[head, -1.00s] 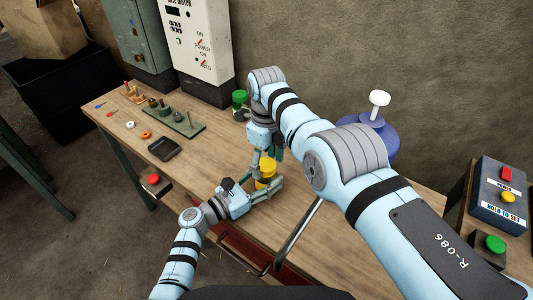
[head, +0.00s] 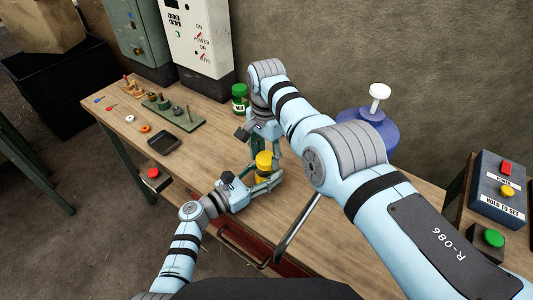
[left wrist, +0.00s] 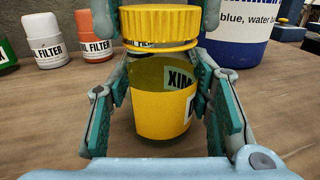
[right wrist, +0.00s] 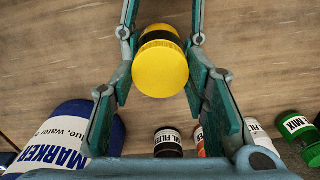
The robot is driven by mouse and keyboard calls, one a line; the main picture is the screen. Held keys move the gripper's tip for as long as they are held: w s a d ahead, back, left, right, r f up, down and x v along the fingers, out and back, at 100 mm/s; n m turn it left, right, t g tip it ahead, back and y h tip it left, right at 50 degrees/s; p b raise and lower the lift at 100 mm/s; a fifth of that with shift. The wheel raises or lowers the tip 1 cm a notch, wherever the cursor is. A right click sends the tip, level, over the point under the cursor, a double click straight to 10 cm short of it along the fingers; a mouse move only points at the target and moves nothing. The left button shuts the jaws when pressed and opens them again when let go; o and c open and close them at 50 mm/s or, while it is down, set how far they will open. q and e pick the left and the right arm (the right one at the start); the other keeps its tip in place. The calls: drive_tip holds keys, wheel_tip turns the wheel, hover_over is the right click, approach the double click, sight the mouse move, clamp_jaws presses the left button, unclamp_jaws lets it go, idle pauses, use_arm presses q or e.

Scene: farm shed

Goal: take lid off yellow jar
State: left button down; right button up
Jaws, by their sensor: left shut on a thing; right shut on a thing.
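The yellow jar (head: 263,179) stands on the workbench. In the left wrist view its body (left wrist: 165,112) sits between the fingers of my left gripper (left wrist: 165,105), which is shut on it. In the head view the lid (head: 264,159) is just over the jar.
A green jar (head: 240,98) stands behind my right gripper. A blue drum (head: 385,132) with a white knob is to the right. A black tray (head: 164,145) and a green peg board (head: 178,112) lie left. A button box (head: 497,190) is far right. Bare wood surrounds the jar.

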drive_tip(key=shift+n, duration=0.4)
drive_tip(key=o, duration=1.3)
